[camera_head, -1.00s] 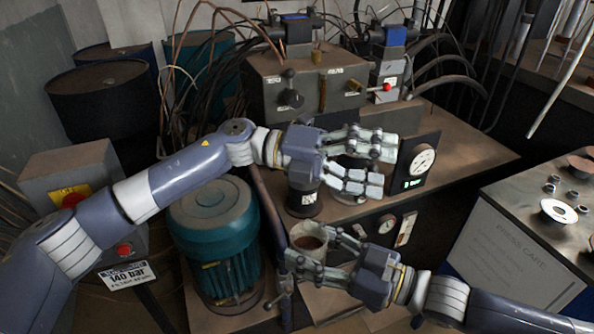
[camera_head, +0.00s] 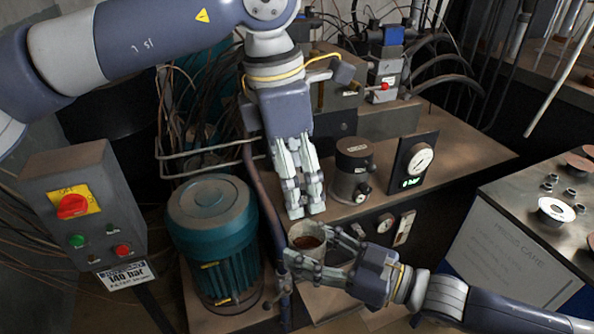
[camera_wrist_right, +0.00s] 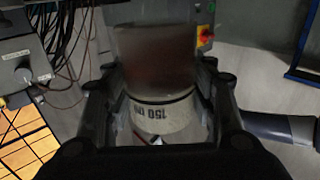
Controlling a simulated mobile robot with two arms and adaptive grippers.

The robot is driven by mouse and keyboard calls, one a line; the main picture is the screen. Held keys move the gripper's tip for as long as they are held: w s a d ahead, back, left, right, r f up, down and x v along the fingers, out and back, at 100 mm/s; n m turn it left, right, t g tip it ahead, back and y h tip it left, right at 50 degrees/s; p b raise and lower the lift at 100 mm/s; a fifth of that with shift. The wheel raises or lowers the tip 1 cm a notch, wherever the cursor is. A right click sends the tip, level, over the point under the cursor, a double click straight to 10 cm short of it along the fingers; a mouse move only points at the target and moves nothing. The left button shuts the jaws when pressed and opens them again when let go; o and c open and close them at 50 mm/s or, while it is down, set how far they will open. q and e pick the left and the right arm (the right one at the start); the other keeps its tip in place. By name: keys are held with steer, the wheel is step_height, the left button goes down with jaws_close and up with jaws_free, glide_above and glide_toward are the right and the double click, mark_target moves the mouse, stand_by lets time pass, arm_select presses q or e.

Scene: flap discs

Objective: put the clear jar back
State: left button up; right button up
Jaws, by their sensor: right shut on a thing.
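The clear jar (camera_head: 307,240) has brown contents and stands upright in my right gripper (camera_head: 325,258), whose fingers are shut around it. My left gripper (camera_head: 303,205) points down just above and behind the jar in the head view, near the table's front edge. Its fingers look close together and I see nothing held in it; its opening is not clear.
A dark cylinder (camera_head: 352,168) and a gauge panel (camera_head: 416,162) stand on the table (camera_head: 465,150). A teal motor (camera_head: 212,235) is left of the jar. A switch box (camera_head: 88,205) is farther left. A cart (camera_head: 525,215) with discs is at right.

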mark_target(306, 227)
arm_select(q)
steer(key=f, duration=0.3)
steer(key=d+f, duration=0.1)
steer(key=f, duration=0.7)
steer(key=shift+w+d, duration=0.2)
steer(key=shift+d, duration=0.15)
steer(key=c, duration=1.2)
steer(key=shift+c, duration=0.2)
arm_select(e)
steer(key=o, duration=1.4)
steer(key=shift+c, duration=0.2)
steer(key=shift+s+d+f+t, duration=0.1)
steer(key=shift+s+d+t, duration=0.1)
steer(key=shift+t, duration=0.1)
